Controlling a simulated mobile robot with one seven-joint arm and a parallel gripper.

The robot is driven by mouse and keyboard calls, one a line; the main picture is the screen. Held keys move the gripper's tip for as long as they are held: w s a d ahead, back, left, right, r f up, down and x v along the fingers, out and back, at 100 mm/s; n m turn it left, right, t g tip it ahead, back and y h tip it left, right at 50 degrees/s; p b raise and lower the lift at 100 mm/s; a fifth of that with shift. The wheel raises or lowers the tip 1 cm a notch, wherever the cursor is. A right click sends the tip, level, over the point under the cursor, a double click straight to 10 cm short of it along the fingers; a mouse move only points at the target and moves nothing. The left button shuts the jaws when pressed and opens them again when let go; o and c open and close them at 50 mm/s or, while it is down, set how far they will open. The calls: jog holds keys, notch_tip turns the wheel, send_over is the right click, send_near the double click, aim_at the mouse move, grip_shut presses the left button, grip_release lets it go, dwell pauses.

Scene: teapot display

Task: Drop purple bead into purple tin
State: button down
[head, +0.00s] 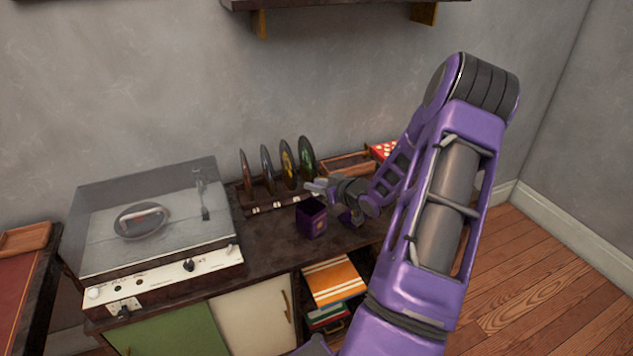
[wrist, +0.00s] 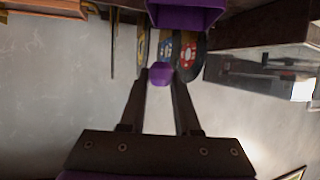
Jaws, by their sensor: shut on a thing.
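The purple tin (head: 311,218) stands on the dark cabinet top, in front of the record rack, with its open top facing up. It also shows at the top edge of the wrist view (wrist: 186,16), partly cut off. My gripper (head: 314,187) is above the tin in the head view, near its back rim. In the wrist view my gripper (wrist: 161,76) is shut on the purple bead (wrist: 160,73), held between the fingertips and apart from the tin. The bead is too small to make out in the head view.
A record player (head: 150,225) with a clear lid stands to the left. A rack (head: 285,201) of upright records is just behind the tin. A wooden tray (head: 347,164) and a red patterned box (head: 383,150) are at the back right. Bare cabinet top (head: 265,243) lies left of the tin.

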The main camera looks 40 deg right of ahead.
jog(key=c, duration=0.5)
grip_release()
jog(key=shift+c, duration=0.2)
jog(key=a+p+v, duration=0.1)
jog(key=v, duration=1.6)
jog(key=shift+s+d, duration=0.25)
jog(key=shift+d, duration=0.15)
